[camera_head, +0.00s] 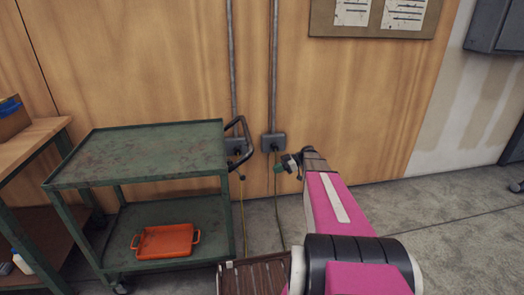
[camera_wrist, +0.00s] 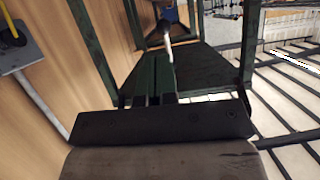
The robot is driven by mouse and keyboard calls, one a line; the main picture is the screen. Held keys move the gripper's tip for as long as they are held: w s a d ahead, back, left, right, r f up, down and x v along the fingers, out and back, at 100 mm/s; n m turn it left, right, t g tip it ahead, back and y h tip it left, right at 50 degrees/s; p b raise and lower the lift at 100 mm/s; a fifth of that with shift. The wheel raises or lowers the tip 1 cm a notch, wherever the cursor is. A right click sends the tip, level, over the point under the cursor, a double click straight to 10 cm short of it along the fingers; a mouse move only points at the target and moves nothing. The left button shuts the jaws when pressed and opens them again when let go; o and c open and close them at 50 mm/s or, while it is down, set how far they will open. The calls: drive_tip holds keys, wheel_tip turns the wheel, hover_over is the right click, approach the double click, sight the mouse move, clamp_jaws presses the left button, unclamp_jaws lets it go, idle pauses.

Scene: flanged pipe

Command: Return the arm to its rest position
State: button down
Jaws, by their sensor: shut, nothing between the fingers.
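My pink arm (camera_head: 335,205) reaches from the lower right toward the wooden wall. My gripper (camera_head: 288,162) is at its far end, small and dark, in front of the wall near the grey outlet box and to the right of the green cart. In the wrist view my gripper (camera_wrist: 163,97) shows as dark fingers close together, shut with nothing between them. Its dark body fills the lower middle of that view.
A green metal cart (camera_head: 150,152) stands left of my arm, with an orange tray (camera_head: 166,241) on its lower shelf. A wooden bench (camera_head: 33,143) is at far left. Conduits run down to an outlet box (camera_head: 273,142).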

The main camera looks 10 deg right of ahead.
drive_tip(key=s+a+m+h, duration=0.3)
drive_tip(key=s+m+h, duration=0.3)
drive_tip(key=s+m, duration=0.3)
drive_tip(key=s+a+m+h, duration=0.4)
drive_tip(key=s+m+h, duration=0.3)
drive_tip(key=s, duration=0.6)
drive_tip(key=shift+s+a+f+m, duration=0.15)
drive_tip(key=shift+s+f+m, duration=0.25)
drive_tip(key=shift+m, duration=0.5)
